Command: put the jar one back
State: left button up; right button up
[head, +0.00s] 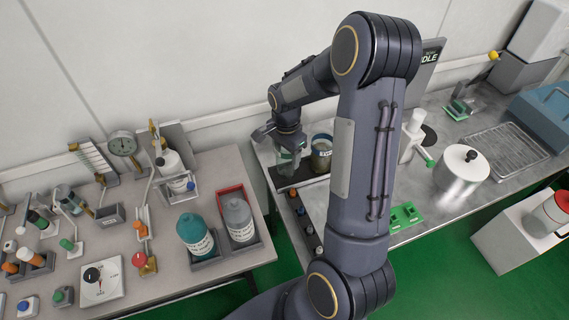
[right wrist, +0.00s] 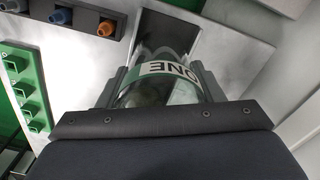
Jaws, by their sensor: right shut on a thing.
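My right gripper (head: 286,152) is shut on jar one, a clear glass jar (right wrist: 150,92) whose white label reads ONE, upside down in the right wrist view. The gripper's two fingers (right wrist: 164,85) lie on either side of the jar. In the head view jar one (head: 284,163) is partly hidden by the gripper, over the left part of a dark tray (head: 292,184) on the metal bench. I cannot tell whether its base touches the tray. A second jar (head: 321,158) with a pale label stands on the tray just right of it. My left gripper is not in view.
Teal and grey bottles (head: 194,232) stand on the left table. My right arm hides the bench middle.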

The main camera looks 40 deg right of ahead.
aim_at(284, 162)
jog(key=f, duration=0.1)
jog(key=f+b, duration=0.2)
jog(key=f, duration=0.1)
jog(key=shift+w+a, duration=0.1)
jog(key=shift+w, duration=0.15)
jog(key=shift+r, duration=0.15)
jog(key=o, duration=0.7)
jog(key=shift+f+b, duration=0.2)
jog(key=shift+b, duration=0.1)
jog(key=o, duration=0.5)
